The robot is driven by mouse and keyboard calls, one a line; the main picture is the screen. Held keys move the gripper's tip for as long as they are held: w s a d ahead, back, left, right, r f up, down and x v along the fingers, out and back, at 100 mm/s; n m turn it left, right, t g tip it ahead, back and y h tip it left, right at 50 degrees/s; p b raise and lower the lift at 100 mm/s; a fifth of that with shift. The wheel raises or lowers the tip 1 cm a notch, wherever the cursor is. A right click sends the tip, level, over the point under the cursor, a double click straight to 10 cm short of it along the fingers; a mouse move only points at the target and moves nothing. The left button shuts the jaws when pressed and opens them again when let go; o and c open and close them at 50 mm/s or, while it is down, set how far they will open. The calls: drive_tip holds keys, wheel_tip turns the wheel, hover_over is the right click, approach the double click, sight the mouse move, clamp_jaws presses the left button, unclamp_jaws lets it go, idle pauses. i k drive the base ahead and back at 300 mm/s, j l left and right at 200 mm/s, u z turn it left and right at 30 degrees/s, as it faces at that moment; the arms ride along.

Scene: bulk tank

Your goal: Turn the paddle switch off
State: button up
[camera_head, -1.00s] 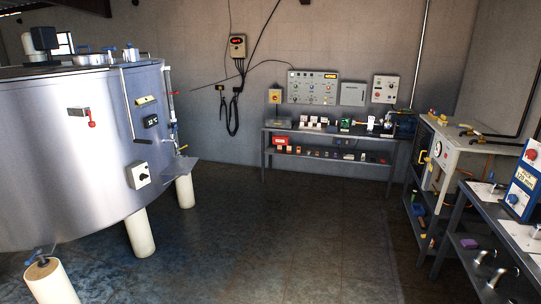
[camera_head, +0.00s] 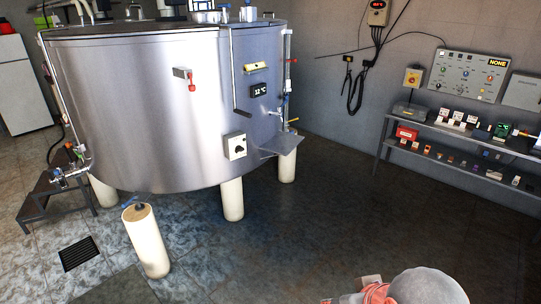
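A large steel tank (camera_head: 130,110) stands on pale legs in the left half of the head view. On its front is a white switch box (camera_head: 235,146) with a dark rotary knob, low on the right side. A grey box with a red lever (camera_head: 191,82) hanging down sits higher up on the tank. No label is readable on either, so I cannot tell which one is called the paddle switch. My gripper's fingers are not in view; only a grey and orange part of my arm shows at the bottom right edge, well apart from the tank.
A free-standing pale post (camera_head: 146,240) stands before the tank. A small dark step (camera_head: 50,195) is at the left. A metal shelf (camera_head: 465,142) lines the right wall, below a control panel (camera_head: 468,74). The dark floor between is clear.

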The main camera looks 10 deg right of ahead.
sight(238, 150)
drive_tip(key=i+l+u, duration=0.25)
drive_tip(key=i+l, duration=0.25)
drive_tip(key=i+l+z, duration=0.15)
drive_tip(key=i, duration=0.25)
drive_tip(key=i+l+z, duration=0.15)
drive_tip(key=i, duration=0.3)
drive_tip(key=i+l+z, duration=0.15)
drive_tip(key=i, duration=0.3)
drive_tip(key=i+j, duration=0.25)
drive_tip(key=i+j+z, duration=0.15)
drive_tip(key=j, duration=0.2)
drive_tip(key=i, duration=0.05)
